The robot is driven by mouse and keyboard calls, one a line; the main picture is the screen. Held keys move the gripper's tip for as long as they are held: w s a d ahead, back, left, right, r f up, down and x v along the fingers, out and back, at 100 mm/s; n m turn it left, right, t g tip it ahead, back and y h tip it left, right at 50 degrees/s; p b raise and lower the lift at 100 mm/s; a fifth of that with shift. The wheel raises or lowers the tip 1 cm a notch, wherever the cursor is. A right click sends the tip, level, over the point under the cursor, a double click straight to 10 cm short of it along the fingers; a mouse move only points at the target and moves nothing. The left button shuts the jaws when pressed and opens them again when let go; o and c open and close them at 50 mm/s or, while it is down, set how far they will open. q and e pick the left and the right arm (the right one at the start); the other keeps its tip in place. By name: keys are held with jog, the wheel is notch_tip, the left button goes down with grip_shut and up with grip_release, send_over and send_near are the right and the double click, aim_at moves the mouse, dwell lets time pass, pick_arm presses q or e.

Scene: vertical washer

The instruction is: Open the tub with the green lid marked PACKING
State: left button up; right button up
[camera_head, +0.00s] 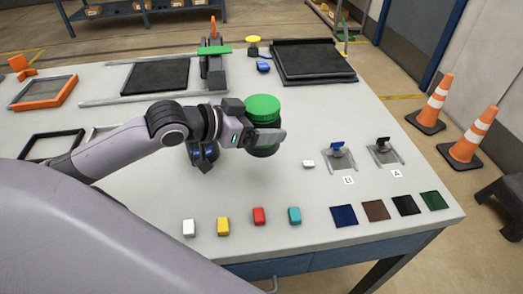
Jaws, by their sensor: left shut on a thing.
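The tub (264,151) has a ribbed green lid (263,107) on top and a dark body, most of which is hidden. No lettering on it can be read. My left gripper (272,138) reaches in from the left and is shut on the tub just below the lid. The lid appears seated on the tub and level. I cannot tell whether the tub touches the table. My right gripper is not in view.
Small white, yellow, red and teal blocks (259,216) line the front of the table (330,125). Coloured squares (376,210) and two small fixtures (338,157) stand at the right. Black trays (310,62) lie at the back. Orange cones (468,140) stand on the floor.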

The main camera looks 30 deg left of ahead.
aim_at(247, 151)
pick_arm(q)
jog(key=shift+f, duration=3.8)
jog(key=shift+f+b, duration=0.2)
jog(key=shift+b, duration=0.1)
jog(key=o, duration=1.9)
jog(key=shift+c, duration=0.2)
jog(key=shift+r, duration=0.2)
jog(key=v, duration=0.6)
jog(key=shift+s+a, duration=0.1)
jog(key=shift+s, duration=0.05)
jog(key=shift+p+v, duration=0.4)
jog(key=shift+v, duration=0.95)
jog(key=shift+p+v, duration=0.55)
jog(key=shift+v, duration=0.9)
